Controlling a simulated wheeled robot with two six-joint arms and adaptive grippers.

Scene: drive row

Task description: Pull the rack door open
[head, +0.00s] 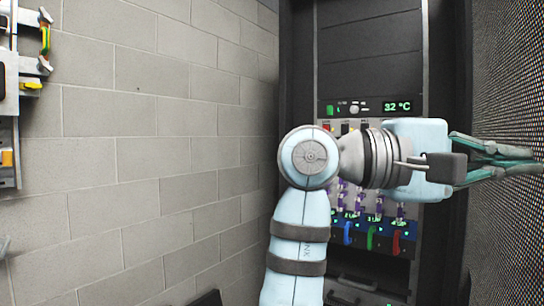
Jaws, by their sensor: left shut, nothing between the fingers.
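The rack door (510,80) is a dark perforated mesh panel along the right edge of the head view. It stands swung out at an angle, so the inside of the rack (372,75) shows. Its handle is not visible. My left arm crosses in front of the rack, and my left gripper (535,160) points right, with its fingers in front of the mesh. The fingers are shut and empty. I cannot tell whether they touch the door. My right gripper is out of view.
In the rack, a panel display (397,107) reads 32 °C, above blue, green and red handled modules (371,238) partly behind my arm. A grey block wall (150,140) fills the left. Wall-mounted equipment (8,100) with cables stands at the far left.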

